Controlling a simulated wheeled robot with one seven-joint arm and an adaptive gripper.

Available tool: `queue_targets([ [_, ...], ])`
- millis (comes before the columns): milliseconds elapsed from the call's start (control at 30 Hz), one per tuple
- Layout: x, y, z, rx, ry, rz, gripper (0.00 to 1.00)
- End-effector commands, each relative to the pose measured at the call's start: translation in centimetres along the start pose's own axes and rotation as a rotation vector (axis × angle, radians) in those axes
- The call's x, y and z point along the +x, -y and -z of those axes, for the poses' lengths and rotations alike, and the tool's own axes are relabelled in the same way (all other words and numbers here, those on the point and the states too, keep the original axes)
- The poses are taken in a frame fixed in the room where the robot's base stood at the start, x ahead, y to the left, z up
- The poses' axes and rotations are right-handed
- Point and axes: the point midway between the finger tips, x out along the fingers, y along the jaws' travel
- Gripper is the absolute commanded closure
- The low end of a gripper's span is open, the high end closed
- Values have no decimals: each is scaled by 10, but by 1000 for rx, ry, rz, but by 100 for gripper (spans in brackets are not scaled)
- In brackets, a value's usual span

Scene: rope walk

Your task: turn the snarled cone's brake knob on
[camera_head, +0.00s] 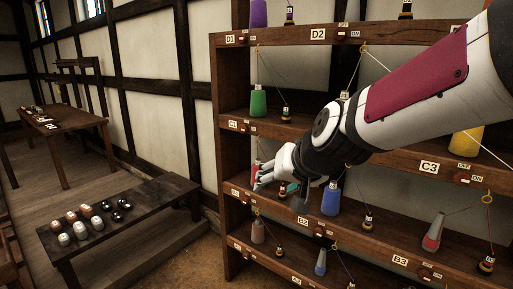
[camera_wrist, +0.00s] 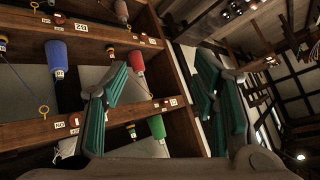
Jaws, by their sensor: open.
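The wooden rack (camera_head: 228,150) holds thread cones, with brake knobs and ON/OFF labels along its boards. I cannot tell which cone is the snarled one. A red cone (camera_head: 256,167) stands at the left, partly hidden by my gripper. It also shows in the wrist view (camera_wrist: 136,61). A green cone (camera_head: 258,102) is one shelf above, and a blue cone (camera_head: 331,199) is to the right. A knob (camera_head: 245,128) sits on the board by label C1. My gripper (camera_head: 268,174) is open and empty in front of the rack's left column; its teal-padded fingers (camera_wrist: 160,70) are spread.
A low dark bench (camera_head: 130,222) with several small rounded objects stands left of the rack. A wooden table (camera_head: 62,122) is farther back. Floor (camera_head: 160,265) shows between bench and rack. My arm hides part of the rack's middle and right.

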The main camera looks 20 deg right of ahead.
Motion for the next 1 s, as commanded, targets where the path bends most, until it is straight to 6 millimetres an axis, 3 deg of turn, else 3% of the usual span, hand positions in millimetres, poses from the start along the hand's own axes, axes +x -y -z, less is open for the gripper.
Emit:
queue_targets([
  [33,24,-5,14,33,-37,-24,46],
  [200,86,-38,65,123,-222,-156,46],
  [400,137,-92,106,149,-460,-393,46],
  [633,150,-137,131,79,-723,-671,46],
  [1000,143,-154,145,11,-884,-825,46],
])
